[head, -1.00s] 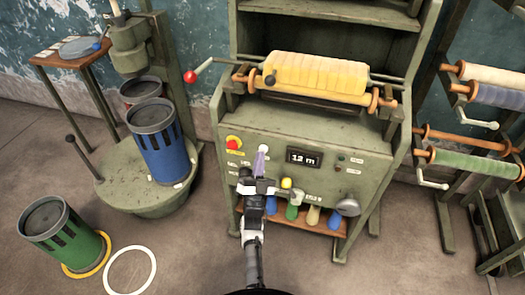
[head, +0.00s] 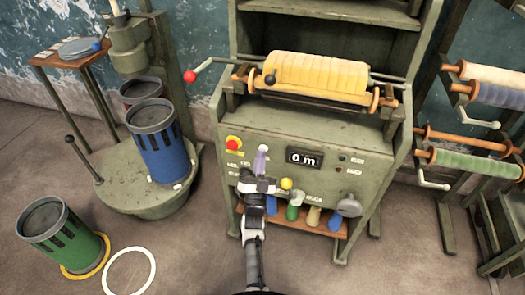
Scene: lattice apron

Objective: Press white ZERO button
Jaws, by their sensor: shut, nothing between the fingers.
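The green machine's front panel (head: 325,179) carries a small display (head: 304,158) that reads "0 m". My gripper (head: 261,160) is shut, with its narrow purple fingers pointing at the panel left of the display. A small white spot (head: 263,147) shows at the fingertips and may be the white ZERO button. The fingers cover most of that place, so I cannot tell whether they touch it. A red button (head: 233,143) on a yellow base is to the left. A yellow knob (head: 286,184) is right of my gripper.
A yellow roll (head: 315,77) lies across the machine above the panel, with a red-knobbed crank (head: 190,76) at its left. Several coloured handles hang below the panel. A blue bin (head: 160,145) stands on a round base at left. Rolls on a rack (head: 470,160) are at right.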

